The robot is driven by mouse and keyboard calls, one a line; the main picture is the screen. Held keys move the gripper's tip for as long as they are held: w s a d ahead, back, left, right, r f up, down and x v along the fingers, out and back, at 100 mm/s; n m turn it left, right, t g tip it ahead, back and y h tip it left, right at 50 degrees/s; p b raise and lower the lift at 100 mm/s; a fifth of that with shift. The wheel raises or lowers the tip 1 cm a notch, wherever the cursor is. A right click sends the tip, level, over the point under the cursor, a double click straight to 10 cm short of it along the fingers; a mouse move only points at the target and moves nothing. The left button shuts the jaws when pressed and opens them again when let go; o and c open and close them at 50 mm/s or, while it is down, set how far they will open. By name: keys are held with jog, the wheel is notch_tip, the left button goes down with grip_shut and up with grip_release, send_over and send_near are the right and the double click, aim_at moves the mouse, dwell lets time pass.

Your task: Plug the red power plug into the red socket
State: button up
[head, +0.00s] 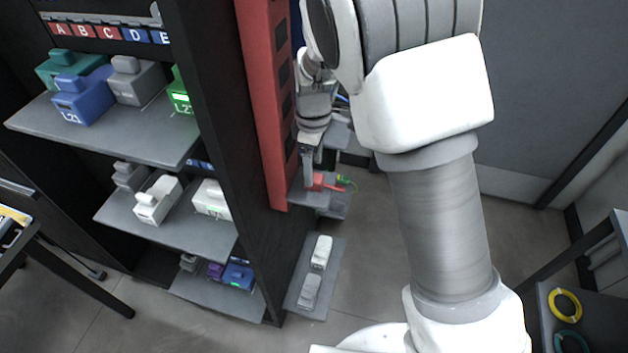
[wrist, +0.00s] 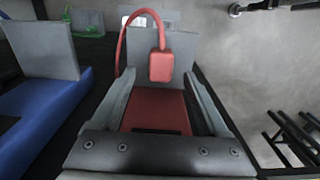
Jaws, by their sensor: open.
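A small red box (wrist: 160,66) with a red cable looping from its top shows in the wrist view; it looks like the red power plug. Below it in the picture is a larger red block (wrist: 158,108) with a dark slot at its near end. My gripper (wrist: 158,88) is open, its two grey fingers on either side of the red block. I cannot tell whether they touch it. In the head view my gripper (head: 308,162) points down beside the rack, at a small red piece (head: 318,181) on a grey shelf. I cannot make out the red socket for certain.
A tall red panel (head: 264,100) with dark openings stands just left of my gripper. A rack at left holds several coloured boxes on shelves (head: 120,140). A lower shelf (head: 298,300) holds two pale devices. A blue block (wrist: 45,115) is left of my fingers.

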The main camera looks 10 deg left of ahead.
notch_tip(320, 180, down, 4)
jog(key=shift+d+f, duration=0.1)
dwell(0.4)
grip_shut()
